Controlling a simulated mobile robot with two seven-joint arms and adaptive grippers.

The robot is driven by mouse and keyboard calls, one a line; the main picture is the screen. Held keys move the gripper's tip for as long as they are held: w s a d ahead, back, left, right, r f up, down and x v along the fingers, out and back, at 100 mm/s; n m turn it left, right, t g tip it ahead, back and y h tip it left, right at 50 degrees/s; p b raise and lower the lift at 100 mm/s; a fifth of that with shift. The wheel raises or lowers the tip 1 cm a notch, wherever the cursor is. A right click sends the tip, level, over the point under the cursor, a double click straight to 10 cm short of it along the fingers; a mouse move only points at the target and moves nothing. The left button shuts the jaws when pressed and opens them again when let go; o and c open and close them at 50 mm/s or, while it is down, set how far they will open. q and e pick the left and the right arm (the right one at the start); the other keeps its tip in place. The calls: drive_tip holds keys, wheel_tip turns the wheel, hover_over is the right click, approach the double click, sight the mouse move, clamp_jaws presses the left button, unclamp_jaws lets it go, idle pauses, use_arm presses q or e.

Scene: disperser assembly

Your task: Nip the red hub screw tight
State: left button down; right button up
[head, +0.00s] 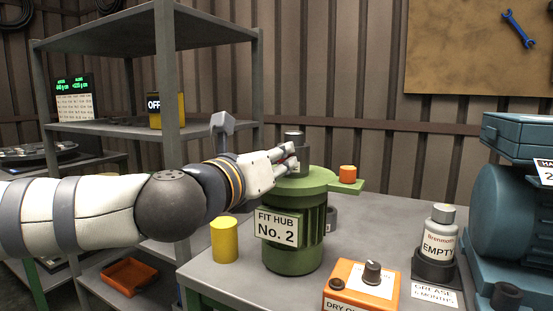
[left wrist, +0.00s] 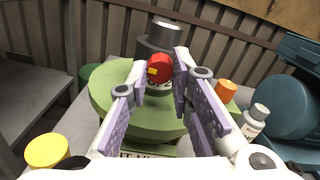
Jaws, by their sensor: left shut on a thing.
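The red hub screw (left wrist: 159,66) has a round red head with a yellow mark. It sits on the side of the grey hub (left wrist: 160,43), which stands on top of the green motor (head: 293,240) labelled "FIT HUB No. 2". My left gripper (head: 288,160) reaches in level from the left. In the left wrist view my left gripper (left wrist: 160,74) has its fingertips on either side of the screw head, shut on it. In the head view the fingers mostly hide the screw. The grey hub (head: 294,138) shows behind and above them. My right gripper is in neither view.
An orange cap (head: 347,174) sits on the green side plate, right of the hub. A yellow cylinder (head: 224,240), an orange box (head: 361,287) with a black knob, and a grease bottle (head: 438,235) stand around the motor. A blue machine (head: 515,215) is at right; grey shelving (head: 130,131) at left.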

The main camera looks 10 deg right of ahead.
use_arm(q)
drive_tip(key=m+p, duration=0.1)
drive_tip(key=m, duration=0.2)
drive_tip(key=shift+r+m, duration=0.1)
drive_tip(key=shift+m, duration=0.2)
drive_tip(key=m+p, duration=0.1)
drive_tip(key=m, duration=0.2)
drive_tip(key=shift+m, duration=0.4)
drive_tip(key=m+p, duration=0.2)
drive_tip(key=m, duration=0.4)
drive_tip(key=m+p, duration=0.1)
drive_tip(key=m, duration=0.4)
drive_tip(key=shift+m, duration=0.3)
drive_tip(key=shift+m+p, duration=0.6)
drive_tip(key=shift+m, duration=1.4)
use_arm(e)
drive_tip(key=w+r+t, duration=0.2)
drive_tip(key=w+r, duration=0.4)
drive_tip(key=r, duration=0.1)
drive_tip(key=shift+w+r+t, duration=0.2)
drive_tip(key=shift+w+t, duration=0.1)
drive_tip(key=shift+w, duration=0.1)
use_arm(q)
drive_tip(key=c, duration=1.4)
unclamp_jaws()
